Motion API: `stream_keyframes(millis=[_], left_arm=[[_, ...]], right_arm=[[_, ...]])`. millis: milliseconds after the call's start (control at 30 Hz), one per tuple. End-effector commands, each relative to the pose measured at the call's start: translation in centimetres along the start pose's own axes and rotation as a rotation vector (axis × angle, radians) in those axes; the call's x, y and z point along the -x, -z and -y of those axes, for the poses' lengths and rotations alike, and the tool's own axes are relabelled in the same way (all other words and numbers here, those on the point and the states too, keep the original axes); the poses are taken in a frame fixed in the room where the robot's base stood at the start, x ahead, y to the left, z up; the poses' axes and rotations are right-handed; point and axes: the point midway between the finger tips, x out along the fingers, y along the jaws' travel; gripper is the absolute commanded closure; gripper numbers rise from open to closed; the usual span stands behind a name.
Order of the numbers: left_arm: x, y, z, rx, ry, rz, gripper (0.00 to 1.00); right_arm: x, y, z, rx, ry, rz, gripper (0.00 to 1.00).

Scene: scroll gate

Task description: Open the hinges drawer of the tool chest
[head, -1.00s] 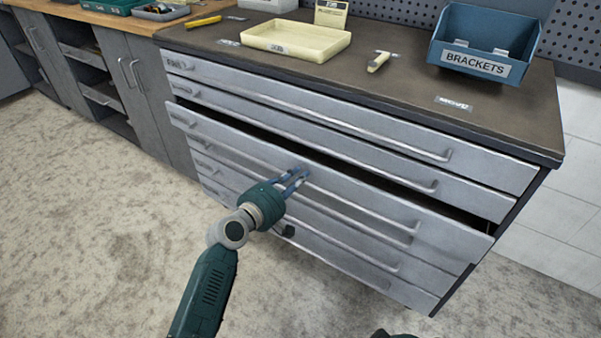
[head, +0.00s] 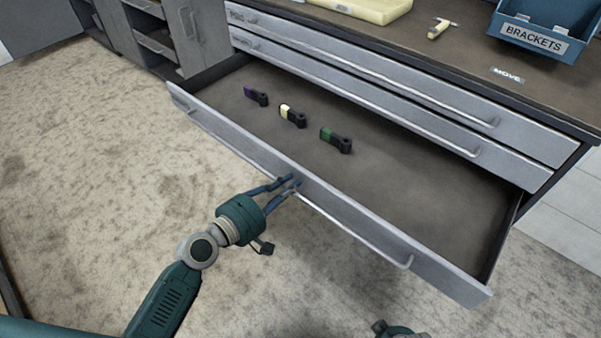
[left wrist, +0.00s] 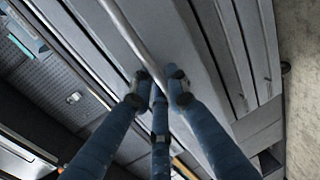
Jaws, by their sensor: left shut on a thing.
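The tool chest (head: 420,95) has a wide grey drawer (head: 225,133) pulled far out, the third from the top. No label on its front is readable, so I cannot tell its name. Inside lie three small black-ended pieces with purple (head: 256,96), cream (head: 293,115) and green (head: 336,140) parts. My left gripper (head: 288,187) is shut on the long bar handle (head: 350,233) of this drawer. The handle also shows between the fingertips in the left wrist view (left wrist: 135,45). Only a teal edge of my right gripper shows at the bottom; its fingers are hidden.
The two drawers above (head: 350,62) are shut. The floor (head: 90,180) in front is clear.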

Motion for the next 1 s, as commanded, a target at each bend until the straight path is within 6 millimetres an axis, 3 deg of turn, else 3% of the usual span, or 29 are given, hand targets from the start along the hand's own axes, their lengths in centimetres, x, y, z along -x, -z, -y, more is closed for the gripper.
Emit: stream_keyframes(millis=[233,700,733,800,1000], left_arm=[[1.9,-0.1,0.8,0.002,0.008,0.003,1.00],[2.3,-0.1,0.8,0.001,0.006,0.002,1.00],[2.3,-0.1,0.8,0.001,0.006,0.002,0.80],[2.3,-0.1,0.8,0.001,0.006,0.002,0.67],[2.2,0.0,0.6,0.001,0.003,0.001,0.67]], right_arm=[[0.3,0.3,0.0,-0.001,0.000,-0.003,0.60],[0.4,0.3,0.0,-0.001,-0.001,-0.001,0.60],[0.4,0.3,0.0,-0.001,-0.001,-0.001,0.60],[0.4,0.3,0.0,-0.001,-0.001,-0.002,0.60],[0.4,0.3,0.0,-0.001,-0.001,-0.002,0.60]])
